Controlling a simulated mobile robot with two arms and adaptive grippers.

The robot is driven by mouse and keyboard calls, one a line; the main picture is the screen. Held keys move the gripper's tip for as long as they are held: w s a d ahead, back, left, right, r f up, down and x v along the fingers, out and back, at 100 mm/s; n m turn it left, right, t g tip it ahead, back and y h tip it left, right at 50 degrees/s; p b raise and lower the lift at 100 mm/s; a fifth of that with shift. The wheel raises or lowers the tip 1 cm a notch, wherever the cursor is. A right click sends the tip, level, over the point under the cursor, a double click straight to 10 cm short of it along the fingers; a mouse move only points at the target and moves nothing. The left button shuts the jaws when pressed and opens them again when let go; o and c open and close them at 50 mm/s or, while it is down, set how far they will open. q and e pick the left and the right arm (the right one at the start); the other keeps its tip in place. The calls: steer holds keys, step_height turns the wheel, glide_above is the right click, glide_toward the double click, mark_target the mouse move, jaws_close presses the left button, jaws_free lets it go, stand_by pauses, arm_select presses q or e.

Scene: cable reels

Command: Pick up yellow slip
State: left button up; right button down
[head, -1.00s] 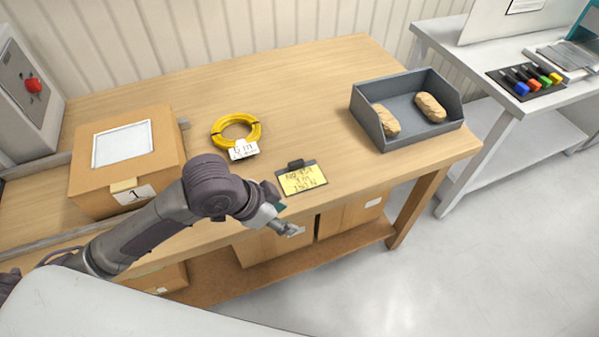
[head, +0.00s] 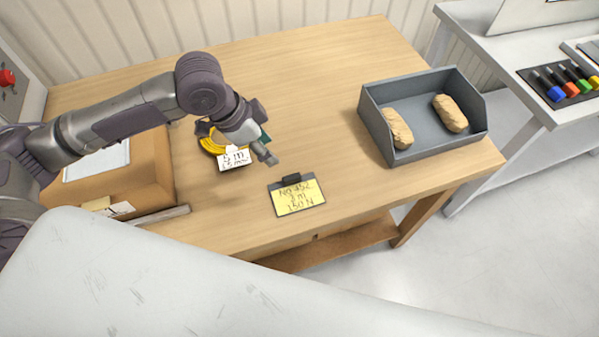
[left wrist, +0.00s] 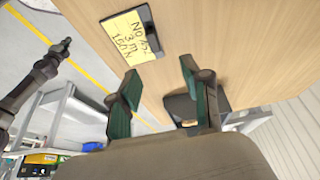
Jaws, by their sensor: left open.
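The yellow slip (head: 297,198) lies on the wooden table near its front edge, on a dark clipboard with a clip at its top. It bears handwriting that reads roughly "No 452, 3 m, 150 N". In the left wrist view the yellow slip (left wrist: 130,37) shows at the top, beyond the fingers. My left gripper (head: 268,142) is open and empty, above the table, behind and left of the slip. Its two green-padded fingers (left wrist: 158,95) stand apart in the left wrist view. My right gripper is not in the head view.
A yellow cable coil (head: 211,146) with a white tag (head: 234,160) lies partly hidden behind my left gripper. A cardboard box (head: 150,185) stands at left. A grey bin (head: 374,122) with two brown wrapped pieces stands at right. The table between slip and bin is clear.

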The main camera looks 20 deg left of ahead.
arm_select(q)
glide_toward(292, 177)
steer(key=shift+x, duration=1.1)
steer(key=p+x, duration=0.1)
steer(key=x, duration=0.4)
steer(key=shift+f+p, duration=0.3)
steer(key=shift+p, duration=0.1)
steer(key=shift+w+d+f, duration=0.15)
steer(key=shift+d+f, duration=0.05)
steer(key=shift+f, duration=0.3)
steer(key=c, duration=0.7)
jaws_close()
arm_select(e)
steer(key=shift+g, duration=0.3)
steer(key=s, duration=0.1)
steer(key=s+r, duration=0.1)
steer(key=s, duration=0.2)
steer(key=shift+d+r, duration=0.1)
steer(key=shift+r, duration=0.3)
